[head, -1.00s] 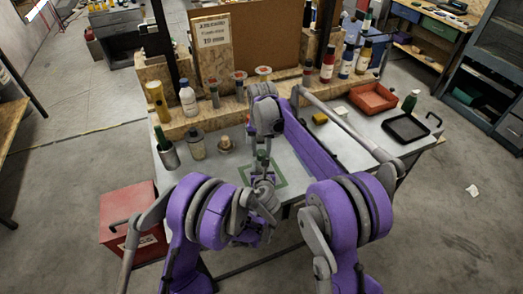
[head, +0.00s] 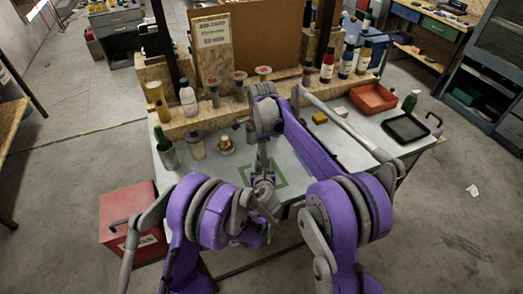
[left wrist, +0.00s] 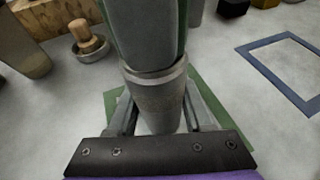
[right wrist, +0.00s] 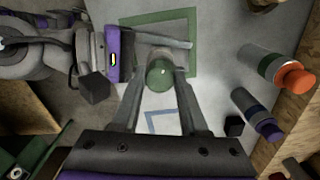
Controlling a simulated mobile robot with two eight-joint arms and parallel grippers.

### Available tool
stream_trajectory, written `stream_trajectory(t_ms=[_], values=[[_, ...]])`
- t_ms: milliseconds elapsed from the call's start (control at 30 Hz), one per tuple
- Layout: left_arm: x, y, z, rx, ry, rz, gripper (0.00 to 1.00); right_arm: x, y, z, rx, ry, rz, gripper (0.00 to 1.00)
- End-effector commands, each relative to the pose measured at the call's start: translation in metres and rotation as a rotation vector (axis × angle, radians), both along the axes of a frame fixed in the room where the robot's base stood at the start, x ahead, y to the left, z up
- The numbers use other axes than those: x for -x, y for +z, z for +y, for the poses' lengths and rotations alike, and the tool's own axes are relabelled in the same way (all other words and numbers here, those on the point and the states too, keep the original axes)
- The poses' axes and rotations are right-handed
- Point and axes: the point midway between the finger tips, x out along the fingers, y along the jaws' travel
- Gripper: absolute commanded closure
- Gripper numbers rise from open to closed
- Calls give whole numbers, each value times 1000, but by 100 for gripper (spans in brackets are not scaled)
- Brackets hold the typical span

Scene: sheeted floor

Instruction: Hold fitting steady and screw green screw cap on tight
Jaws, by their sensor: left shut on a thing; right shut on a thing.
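The grey cylindrical fitting (left wrist: 155,108) stands upright in the left wrist view, between the fingers of my left gripper (left wrist: 160,118), which is shut on it. The green screw cap (right wrist: 160,72) is between the fingers of my right gripper (right wrist: 158,78), which is shut on it. In the left wrist view, a grey finger mostly covers the cap on top of the fitting, with green showing at its edges. The seam between them is partly visible; I cannot tell how tight it is. In the head view, my right gripper (head: 262,163) is above the left, over the table.
A green square outline (head: 282,181) marks the table beneath the grippers. Bottles, a brown-topped piece (head: 226,145) and a red tray (head: 373,97) stand around it.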

Motion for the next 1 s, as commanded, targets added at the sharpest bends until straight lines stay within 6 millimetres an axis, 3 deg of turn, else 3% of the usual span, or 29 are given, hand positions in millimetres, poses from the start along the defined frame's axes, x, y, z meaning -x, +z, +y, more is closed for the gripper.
stream_trajectory(t_ms=[100, 133, 300, 500, 600, 833, 1000], values=[[0, 0, 0, 0, 0, 0, 100, 0, 0, 0, 0, 2, 0, 100], [0, 0, 0, 0, 0, 0, 100, 0, 0, 0, 0, 2, 0, 51], [0, 0, 0, 0, 0, 0, 100, 0, 0, 0, 0, 3, 0, 22], [0, 0, 0, 0, 0, 0, 100, 0, 0, 0, 0, 4, 0, 22], [0, 0, 0, 0, 0, 0, 100, 0, 0, 0, 0, 4, 0, 32], [0, 0, 0, 0, 0, 0, 100, 0, 0, 0, 0, 16, 0, 32], [0, 0, 0, 0, 0, 0, 100, 0, 0, 0, 0, 212, 0, 32]])
